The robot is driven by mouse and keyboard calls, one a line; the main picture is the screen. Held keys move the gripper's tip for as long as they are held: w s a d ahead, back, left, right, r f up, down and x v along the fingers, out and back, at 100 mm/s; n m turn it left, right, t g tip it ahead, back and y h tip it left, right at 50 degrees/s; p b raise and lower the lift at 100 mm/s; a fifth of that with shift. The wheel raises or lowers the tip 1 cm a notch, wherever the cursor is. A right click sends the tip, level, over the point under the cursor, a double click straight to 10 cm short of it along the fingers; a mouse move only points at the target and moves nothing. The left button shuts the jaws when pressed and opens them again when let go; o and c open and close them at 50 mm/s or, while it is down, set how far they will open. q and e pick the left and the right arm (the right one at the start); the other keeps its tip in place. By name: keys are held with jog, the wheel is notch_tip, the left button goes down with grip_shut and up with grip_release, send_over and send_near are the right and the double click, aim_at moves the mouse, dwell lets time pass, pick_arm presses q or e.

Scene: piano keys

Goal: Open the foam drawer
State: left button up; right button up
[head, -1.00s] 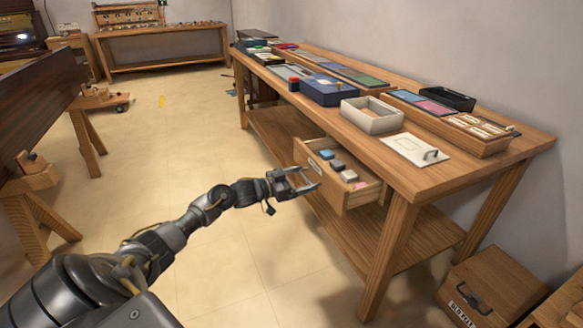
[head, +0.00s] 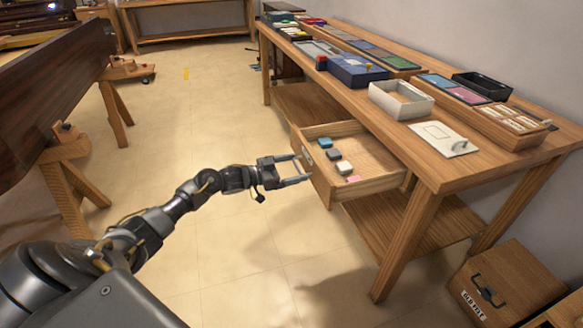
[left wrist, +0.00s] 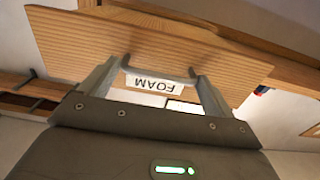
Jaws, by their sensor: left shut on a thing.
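The foam drawer (head: 372,186) is a wooden drawer under the workbench, pulled out so that its inside shows. It holds small blue and grey blocks (head: 333,154) and a pink piece. My right gripper is not in view.
The workbench (head: 445,182) carries trays, a white open box (head: 400,101) and a white plate with a handle (head: 444,138). A wooden case (head: 508,285) stands on the floor at right. A dark panel on trestles (head: 70,85) is at left.

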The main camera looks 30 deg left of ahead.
pick_arm(q)
jog(key=shift+s+d+f, duration=0.1)
jog(key=shift+s+d, duration=0.05)
jog(key=shift+d, duration=0.05)
jog(key=o, duration=1.1)
jog(key=shift+c, duration=0.2)
jog(key=shift+o, duration=0.2)
jog(key=shift+a, duration=0.1)
jog(key=v, duration=1)
jog(key=shift+s+a+p, duration=0.25)
jog(key=shift+p, duration=0.15)
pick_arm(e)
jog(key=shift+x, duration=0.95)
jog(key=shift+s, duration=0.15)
